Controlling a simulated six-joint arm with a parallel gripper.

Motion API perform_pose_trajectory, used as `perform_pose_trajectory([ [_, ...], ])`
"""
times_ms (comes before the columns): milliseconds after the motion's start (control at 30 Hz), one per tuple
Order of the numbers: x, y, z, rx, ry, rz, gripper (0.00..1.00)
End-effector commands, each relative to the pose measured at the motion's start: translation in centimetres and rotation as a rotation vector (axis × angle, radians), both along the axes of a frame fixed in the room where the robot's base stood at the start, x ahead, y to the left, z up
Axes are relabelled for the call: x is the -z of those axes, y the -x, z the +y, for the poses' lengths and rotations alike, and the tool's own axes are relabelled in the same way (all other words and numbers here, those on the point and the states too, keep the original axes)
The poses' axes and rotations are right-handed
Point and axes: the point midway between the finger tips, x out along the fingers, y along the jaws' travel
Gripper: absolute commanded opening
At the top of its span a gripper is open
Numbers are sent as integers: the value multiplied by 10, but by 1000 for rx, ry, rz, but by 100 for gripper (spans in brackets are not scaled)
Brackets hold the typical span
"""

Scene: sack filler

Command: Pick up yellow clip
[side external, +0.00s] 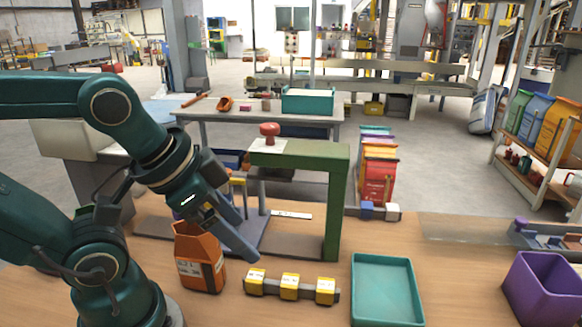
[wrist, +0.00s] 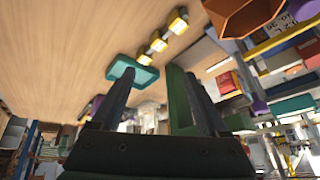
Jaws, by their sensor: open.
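Three yellow clips sit in a row on a grey bar on the wooden table: a left clip (side external: 255,281), a middle clip (side external: 290,287) and a right clip (side external: 325,291). They also show in the wrist view, with the middle clip (wrist: 158,44) between the others. My gripper (side external: 246,240) is above the table, up and left of the clips in the side view, and apart from them. Its two fingers are spread with nothing between them. In the wrist view my gripper (wrist: 157,76) points toward the tabletop, with the clips beyond the fingertips.
An open orange sack (side external: 200,262) stands left of the clips, close to my gripper. A green frame (side external: 338,205) with a red knob (side external: 269,130) rises behind them. A teal tray (side external: 388,259) lies to the right, with a purple bin (side external: 545,290) farther right. Bare table lies between tray and bin.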

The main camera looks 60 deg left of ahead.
Motion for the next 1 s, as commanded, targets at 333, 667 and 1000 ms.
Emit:
perform_pose_trajectory([
  [333, 25, -34, 16, 399, -205, 190, 78],
  [667, 80, -48, 38, 588, -188, 432, 78],
  [1000, 108, -42, 43, 570, -146, 503, 78],
])
